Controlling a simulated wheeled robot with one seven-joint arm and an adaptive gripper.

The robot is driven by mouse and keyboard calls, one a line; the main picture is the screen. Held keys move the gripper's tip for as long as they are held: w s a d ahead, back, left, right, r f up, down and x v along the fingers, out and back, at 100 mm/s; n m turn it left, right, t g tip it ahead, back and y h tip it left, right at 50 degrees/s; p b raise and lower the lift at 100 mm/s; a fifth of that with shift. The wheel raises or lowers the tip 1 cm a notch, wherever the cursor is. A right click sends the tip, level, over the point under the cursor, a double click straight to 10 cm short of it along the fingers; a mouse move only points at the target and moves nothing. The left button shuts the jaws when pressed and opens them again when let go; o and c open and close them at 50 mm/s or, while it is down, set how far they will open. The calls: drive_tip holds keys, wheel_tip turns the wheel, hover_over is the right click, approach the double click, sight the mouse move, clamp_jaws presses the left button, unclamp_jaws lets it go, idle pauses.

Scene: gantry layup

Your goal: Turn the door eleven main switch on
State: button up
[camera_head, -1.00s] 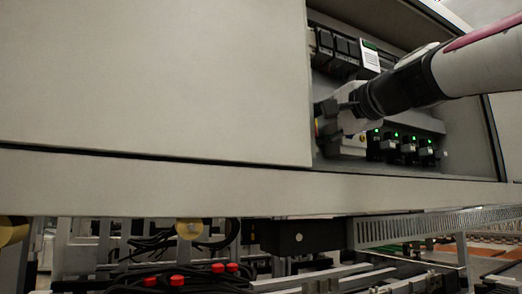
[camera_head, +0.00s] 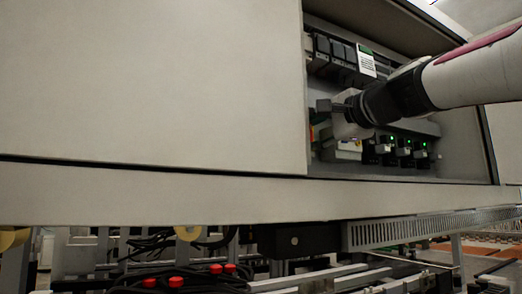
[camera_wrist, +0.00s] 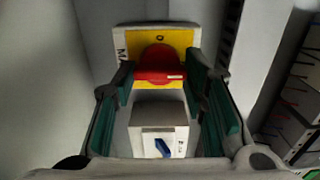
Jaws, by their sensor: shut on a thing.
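The main switch has a yellow plate (camera_wrist: 182,41) and a red knob (camera_wrist: 158,66), both in the wrist view. The plate has an O at its top and partly hidden lettering on its left. The knob has a pale mark on its right side. My gripper (camera_wrist: 160,80) has its green-padded fingers on either side of the red knob, shut on it. In the head view my gripper (camera_head: 325,110) reaches into the open cabinet at its left side. There the switch is mostly hidden, with only a little yellow and red (camera_head: 311,133) showing.
A pale box with a blue lever (camera_wrist: 162,148) sits below the knob, between my fingers. The large cabinet panel (camera_head: 150,80) borders the opening on the left. Modules with green lights (camera_head: 405,146) stand right of my gripper, and a row of black modules (camera_head: 340,48) is above.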

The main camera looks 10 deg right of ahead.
drive_tip(key=o, duration=1.2)
drive_tip(key=shift+c, duration=0.2)
drive_tip(key=v, duration=1.2)
